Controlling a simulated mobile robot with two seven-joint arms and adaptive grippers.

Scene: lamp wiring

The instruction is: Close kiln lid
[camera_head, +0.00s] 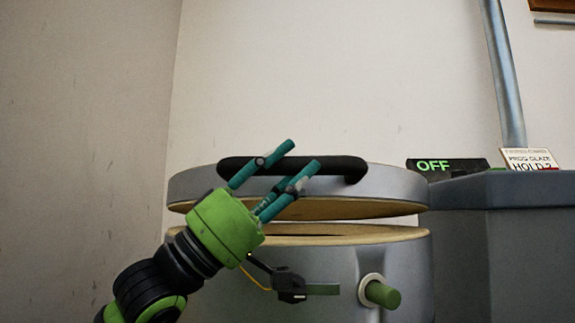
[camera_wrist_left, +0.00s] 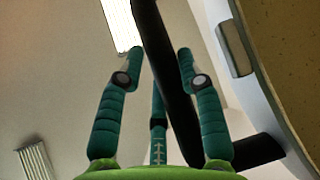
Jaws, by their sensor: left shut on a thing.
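The kiln lid (camera_head: 392,184) is a grey disc with a tan underside, in the middle of the head view. It sits a little above the round grey kiln body (camera_head: 335,264), with a narrow gap over the tan rim. A black bar handle (camera_head: 335,166) runs along the lid's front. My left gripper (camera_head: 302,154) has its teal fingers shut on this handle. In the left wrist view the handle (camera_wrist_left: 172,85) passes between the fingers of the left gripper (camera_wrist_left: 158,56), and the lid's tan underside (camera_wrist_left: 295,60) shows at right. My right gripper is not in view.
A green knob (camera_head: 382,294) and a black latch (camera_head: 290,284) are on the kiln's front. A grey cabinet (camera_head: 510,225) stands close at right, with a display reading OFF (camera_head: 433,166) and a sign (camera_head: 530,159). A pipe (camera_head: 505,75) rises behind.

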